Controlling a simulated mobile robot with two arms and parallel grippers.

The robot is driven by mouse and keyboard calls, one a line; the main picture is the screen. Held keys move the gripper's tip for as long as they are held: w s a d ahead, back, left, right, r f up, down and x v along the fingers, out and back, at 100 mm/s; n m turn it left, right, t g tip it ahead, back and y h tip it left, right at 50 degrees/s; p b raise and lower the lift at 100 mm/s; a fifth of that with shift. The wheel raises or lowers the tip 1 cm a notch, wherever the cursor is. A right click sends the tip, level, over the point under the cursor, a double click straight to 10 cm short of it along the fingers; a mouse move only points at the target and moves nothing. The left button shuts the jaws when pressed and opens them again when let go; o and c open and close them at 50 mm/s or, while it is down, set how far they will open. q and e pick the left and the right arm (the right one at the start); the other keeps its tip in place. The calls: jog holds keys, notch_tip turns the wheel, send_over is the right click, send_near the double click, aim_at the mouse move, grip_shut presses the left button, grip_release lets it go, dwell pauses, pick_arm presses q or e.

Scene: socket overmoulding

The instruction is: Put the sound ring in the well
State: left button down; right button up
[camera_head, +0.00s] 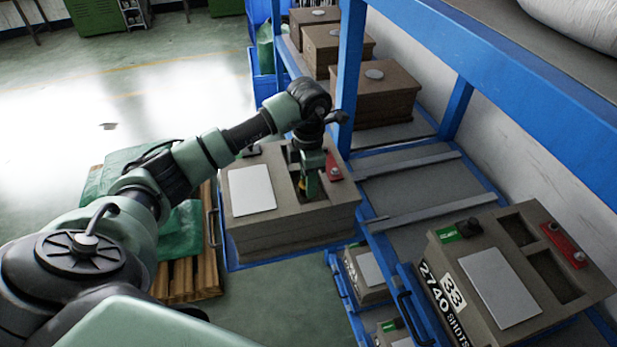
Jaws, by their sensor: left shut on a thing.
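My left gripper (308,183) points down over the near grey-brown mould block (290,226), at the well (297,187) in its top. The gripper's lower end is at or inside the well; the picture does not show how deep. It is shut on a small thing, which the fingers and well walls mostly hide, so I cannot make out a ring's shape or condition. The block's top also carries a pale plate (251,189) and a red piece with a light knob (333,168). My right gripper is not in view.
A second mould block (498,330) marked "33 2740 SHOTS" sits at the lower right, with open wells and a red piece (564,243). A blue rack post (348,75) rises close behind my left wrist. Several brown blocks (375,98) stand behind it.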

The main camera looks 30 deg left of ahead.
pick_arm(q)
jog(key=c, duration=1.4)
grip_release()
jog(key=shift+f, duration=0.15)
jog(key=o, duration=0.4)
jog(key=shift+o, duration=0.2)
jog(key=shift+r, duration=0.2)
notch_tip(320, 180, up, 12)
jog(key=b, duration=0.3)
